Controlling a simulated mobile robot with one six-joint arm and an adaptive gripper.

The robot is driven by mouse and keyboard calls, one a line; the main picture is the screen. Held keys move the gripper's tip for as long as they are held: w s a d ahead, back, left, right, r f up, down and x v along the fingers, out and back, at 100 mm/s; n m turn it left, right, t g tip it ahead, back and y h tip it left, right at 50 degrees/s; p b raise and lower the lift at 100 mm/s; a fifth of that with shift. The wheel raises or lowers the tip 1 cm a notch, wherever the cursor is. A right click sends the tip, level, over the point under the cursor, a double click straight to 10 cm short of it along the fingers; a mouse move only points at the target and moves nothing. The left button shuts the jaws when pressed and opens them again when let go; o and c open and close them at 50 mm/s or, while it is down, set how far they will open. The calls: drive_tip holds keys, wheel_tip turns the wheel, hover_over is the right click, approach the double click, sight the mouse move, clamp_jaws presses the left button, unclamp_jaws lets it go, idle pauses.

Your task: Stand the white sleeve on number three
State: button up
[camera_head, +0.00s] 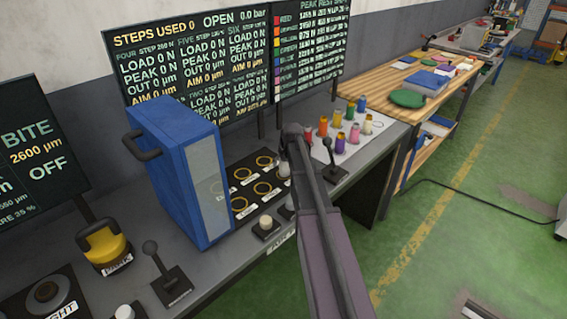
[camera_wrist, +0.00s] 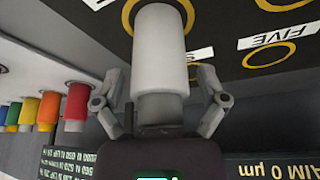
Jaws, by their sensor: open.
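The white sleeve (camera_wrist: 160,55) fills the middle of the wrist view, with a grey nearer end. Its far end meets a yellow ring (camera_wrist: 187,12) on the black plate (camera_wrist: 225,20), and the sleeve looks upright on it. That ring's number cannot be made out. My gripper (camera_wrist: 158,85) is open, with one finger on each side of the sleeve and the palm close to its near end. In the head view a small part of the white sleeve (camera_head: 284,169) shows beside my arm, which hides my fingers. No label reading three is legible.
A ring labelled FIVE (camera_wrist: 272,56) is on the plate. The tall blue box (camera_head: 178,165) stands left of the plate (camera_head: 250,207). Several coloured sleeves stand on a white sheet (camera_head: 374,131) to the right. A lever (camera_head: 333,165) stands close to my arm.

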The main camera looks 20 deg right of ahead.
drive_tip(key=p+v, duration=1.1)
drive_tip(key=v, duration=0.1)
idle(0.5)
idle(0.5)
drive_tip(key=s+a+f+g, duration=0.1)
drive_tip(key=s+a+g, duration=0.3)
drive_tip(key=s+a, duration=1.8)
drive_tip(key=shift+a+f+g, duration=0.2)
drive_tip(key=shift+a+g, duration=0.1)
drive_tip(key=shift+a, duration=0.15)
